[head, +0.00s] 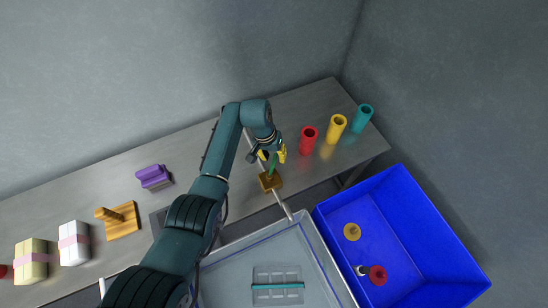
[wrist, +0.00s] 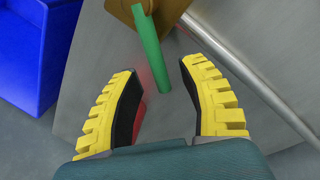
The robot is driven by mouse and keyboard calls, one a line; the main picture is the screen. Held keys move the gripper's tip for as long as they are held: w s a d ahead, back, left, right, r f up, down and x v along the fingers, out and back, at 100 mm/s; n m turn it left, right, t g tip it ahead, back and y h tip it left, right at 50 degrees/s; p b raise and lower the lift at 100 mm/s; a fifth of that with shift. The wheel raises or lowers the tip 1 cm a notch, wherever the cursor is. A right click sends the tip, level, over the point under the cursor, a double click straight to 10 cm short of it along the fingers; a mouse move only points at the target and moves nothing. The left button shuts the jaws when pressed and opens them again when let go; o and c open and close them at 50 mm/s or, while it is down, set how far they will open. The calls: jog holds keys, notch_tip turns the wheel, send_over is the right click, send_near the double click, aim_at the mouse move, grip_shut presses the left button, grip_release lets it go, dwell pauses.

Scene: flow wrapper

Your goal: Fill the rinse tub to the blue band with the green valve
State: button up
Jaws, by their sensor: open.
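The green valve handle (head: 272,163) stands on a brass valve body (head: 270,182), fitted on a pipe that runs to the tub. The grey rinse tub (head: 313,238) is at the bottom middle of the head view, with a thin blue band along its inner wall; I cannot tell its water level. My gripper (head: 272,155) is open at the handle. In the wrist view the green handle (wrist: 147,38) reaches from the brass body (wrist: 160,12) into the gap between the yellow fingers of my gripper (wrist: 158,76), with space on both sides.
Red (head: 308,140), yellow (head: 337,129) and teal (head: 362,118) cups stand right of the valve. A blue bin (head: 420,230) with small parts is right of the tub. A purple block (head: 154,177) and a wooden piece (head: 122,222) lie on the left bench.

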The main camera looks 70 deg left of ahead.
jog(key=shift+f, duration=0.25)
jog(key=shift+c, duration=0.2)
grip_shut()
jog(key=shift+f, duration=0.1)
